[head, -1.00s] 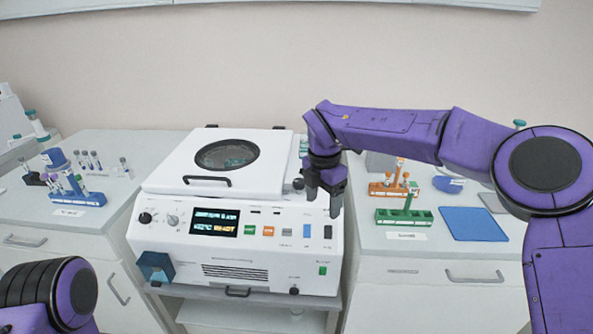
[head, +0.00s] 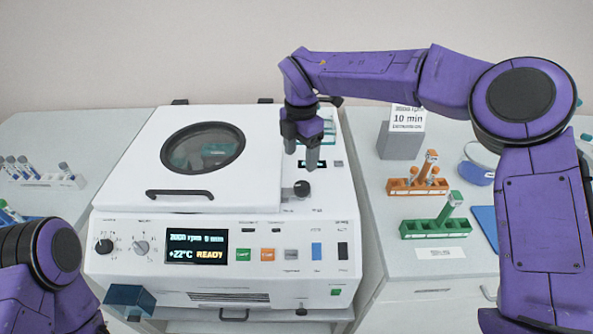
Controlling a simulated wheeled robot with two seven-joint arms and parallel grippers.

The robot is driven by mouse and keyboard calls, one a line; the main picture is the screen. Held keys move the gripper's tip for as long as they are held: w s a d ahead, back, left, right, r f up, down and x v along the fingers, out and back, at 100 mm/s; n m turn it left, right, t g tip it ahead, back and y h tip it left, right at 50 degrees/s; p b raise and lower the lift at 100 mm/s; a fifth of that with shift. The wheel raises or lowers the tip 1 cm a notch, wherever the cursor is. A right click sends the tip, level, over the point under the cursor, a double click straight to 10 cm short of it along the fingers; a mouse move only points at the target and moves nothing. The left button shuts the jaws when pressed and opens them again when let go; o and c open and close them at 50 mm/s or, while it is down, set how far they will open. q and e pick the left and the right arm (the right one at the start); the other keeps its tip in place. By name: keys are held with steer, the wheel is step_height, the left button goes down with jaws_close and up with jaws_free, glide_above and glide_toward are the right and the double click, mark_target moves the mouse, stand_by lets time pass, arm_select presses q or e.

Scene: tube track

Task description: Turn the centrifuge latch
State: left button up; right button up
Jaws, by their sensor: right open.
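The white centrifuge (head: 150,225) stands in the middle with its lid (head: 255,165) down. The lid has a round dark window and a black front handle (head: 180,194). A black knob (head: 302,189), which looks like the latch, sits on the top at the right of the lid. My right gripper (head: 302,157) points down with its fingers apart and empty. Its tips appear just above the knob in the picture, apart from it; the exact height is unclear.
The centrifuge's front panel has a lit display (head: 197,246) reading READY, with dials and buttons. On the right are an orange rack (head: 416,187), a green rack (head: 435,228) and a grey block (head: 400,142) with a sign. Tubes in a rack (head: 62,181) stand on the left.

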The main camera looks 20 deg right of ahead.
steer(key=p, duration=0.2)
glide_above(301, 184)
steer(key=s, duration=0.2)
step_height(301, 184, down, 4)
steer(key=shift+w+f, duration=0.15)
steer(key=shift+f, duration=0.1)
steer(key=f, duration=0.1)
steer(key=w+f, duration=0.1)
steer(key=f, duration=0.2)
steer(key=shift+w+f, duration=0.3)
steer(key=shift+w, duration=0.05)
steer(key=shift+s+r, duration=0.2)
steer(key=shift+s, duration=0.25)
steer(key=c, duration=0.4)
arm_select(q)
steer(key=r, duration=0.1)
steer(key=s+r, duration=0.1)
steer(key=r, duration=0.1)
steer(key=shift+s, duration=0.25)
arm_select(e)
steer(key=c, duration=0.7)
